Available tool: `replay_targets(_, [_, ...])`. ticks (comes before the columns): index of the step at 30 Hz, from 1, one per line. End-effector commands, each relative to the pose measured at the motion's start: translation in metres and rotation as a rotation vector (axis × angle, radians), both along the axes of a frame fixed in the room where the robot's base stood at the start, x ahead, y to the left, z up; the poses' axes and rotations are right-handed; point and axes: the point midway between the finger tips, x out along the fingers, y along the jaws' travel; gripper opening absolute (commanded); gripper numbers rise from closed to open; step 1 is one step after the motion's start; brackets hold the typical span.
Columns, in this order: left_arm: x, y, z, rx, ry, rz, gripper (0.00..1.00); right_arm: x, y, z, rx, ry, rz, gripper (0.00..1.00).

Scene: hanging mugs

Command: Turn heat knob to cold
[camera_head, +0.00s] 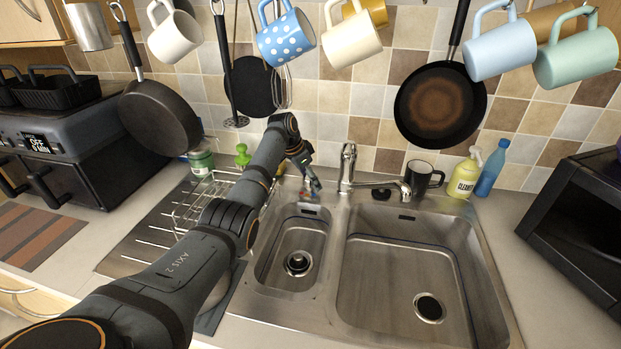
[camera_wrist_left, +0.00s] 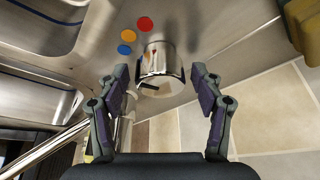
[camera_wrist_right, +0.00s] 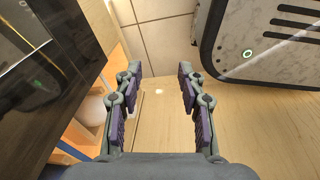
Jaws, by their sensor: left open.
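The heat knob (camera_wrist_left: 160,68) is a chrome cylinder on the steel sink top, in the left wrist view. Red (camera_wrist_left: 145,23), yellow (camera_wrist_left: 127,35) and blue (camera_wrist_left: 123,49) dots lie beside it. A dark mark shows low on its side. My left gripper (camera_wrist_left: 162,78) is open, one finger on each side of the knob, with gaps visible; contact is not seen. In the head view my left gripper (camera_head: 308,182) is behind the small basin, left of the faucet (camera_head: 347,170), and the knob is hard to make out. My right gripper (camera_wrist_right: 160,75) is open and empty.
The sink (camera_head: 338,262) has two basins. A dark mug (camera_head: 420,178), cleaner bottle (camera_head: 464,175) and blue bottle (camera_head: 490,168) stand behind the right basin. A wire rack (camera_head: 190,212) is at left. Mugs and pans hang above. My right wrist view shows floor and a dark cabinet edge.

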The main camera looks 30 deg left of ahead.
Motion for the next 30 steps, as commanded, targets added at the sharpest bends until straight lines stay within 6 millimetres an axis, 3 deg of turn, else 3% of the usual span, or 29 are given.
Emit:
replay_targets(7, [0.000, 0.000, -0.001, 0.000, 0.000, 0.000, 0.64, -0.013, 0.000, -0.001, -0.001, 0.020, -0.001, 0.40])
replay_targets(18, [0.000, 0.000, -0.001, 0.000, 0.000, 0.000, 0.14, -0.013, 0.000, -0.001, -0.001, 0.021, -0.001, 0.40])
replay_targets(22, [0.000, -0.001, 0.002, 0.000, 0.001, 0.017, 0.12, -0.013, 0.000, 0.006, -0.001, 0.020, -0.001, 0.40])
replay_targets(30, [0.000, -0.001, 0.005, 0.000, 0.003, 0.220, 0.12, -0.012, -0.001, 0.049, -0.001, 0.018, 0.000, 0.40])
